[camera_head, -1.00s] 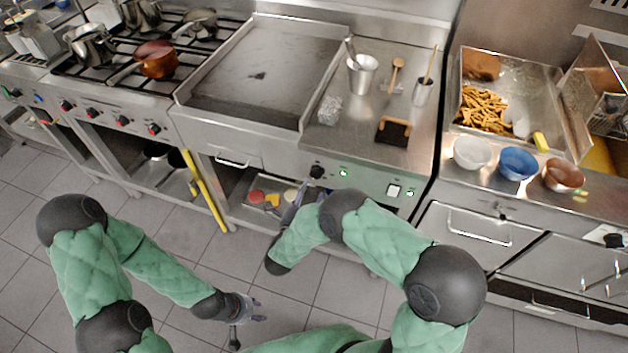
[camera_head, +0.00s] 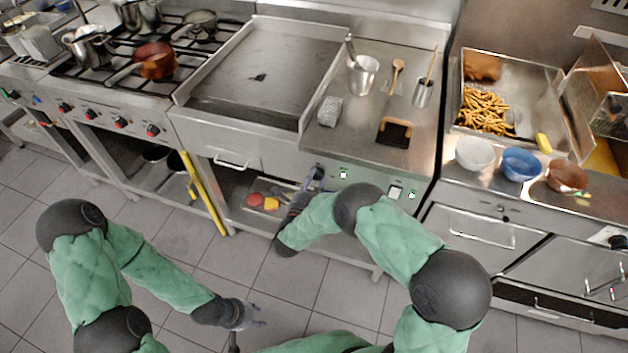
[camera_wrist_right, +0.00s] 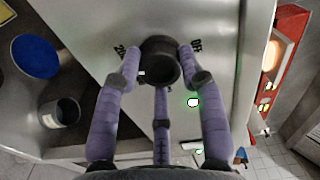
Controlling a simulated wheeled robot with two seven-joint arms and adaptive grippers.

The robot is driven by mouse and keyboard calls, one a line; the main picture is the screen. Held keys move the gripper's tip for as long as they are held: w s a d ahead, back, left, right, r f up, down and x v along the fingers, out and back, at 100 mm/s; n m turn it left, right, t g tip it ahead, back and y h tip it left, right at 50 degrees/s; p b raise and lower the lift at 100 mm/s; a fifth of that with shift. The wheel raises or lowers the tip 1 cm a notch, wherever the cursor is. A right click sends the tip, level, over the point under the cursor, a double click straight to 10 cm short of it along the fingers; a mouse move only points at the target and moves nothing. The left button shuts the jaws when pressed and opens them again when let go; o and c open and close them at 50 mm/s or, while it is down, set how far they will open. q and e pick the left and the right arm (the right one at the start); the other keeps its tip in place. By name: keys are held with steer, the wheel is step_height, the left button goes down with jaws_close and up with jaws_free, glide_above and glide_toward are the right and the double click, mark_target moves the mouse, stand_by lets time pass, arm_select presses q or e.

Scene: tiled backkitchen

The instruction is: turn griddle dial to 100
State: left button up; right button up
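The griddle dial (camera_wrist_right: 160,62) is a black round knob on the steel front panel below the griddle (camera_head: 262,72). In the wrist view a marking starting with "20" is at its upper left and "OFF" at its upper right; other markings are hidden. My right gripper (camera_wrist_right: 159,66) has purple fingers on both sides of the dial and another finger below it. The side fingertips are very close to the knob; I cannot tell whether they touch. In the head view the right gripper (camera_head: 314,180) hides the dial. My left gripper (camera_head: 248,314) is open and empty above the floor.
Green lights (camera_head: 343,174) and a white switch (camera_head: 394,192) sit right of the dial on the panel. Below it is an open shelf with food items (camera_head: 271,203). A yellow bar (camera_head: 203,192) stands left. The tiled floor before the counter is clear.

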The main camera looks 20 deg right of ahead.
steer(key=shift+n, duration=0.3)
steer(key=n, duration=0.4)
steer(key=shift+n+p, duration=0.3)
steer(key=n, duration=0.4)
steer(key=shift+p, duration=0.4)
steer(key=n+p, duration=0.1)
steer(key=n, duration=0.4)
steer(key=shift+n, duration=0.4)
steer(key=shift+n+p, duration=0.5)
steer(key=shift+n, duration=1.8)
steer(key=o, duration=1.1)
steer(key=shift+o, duration=0.2)
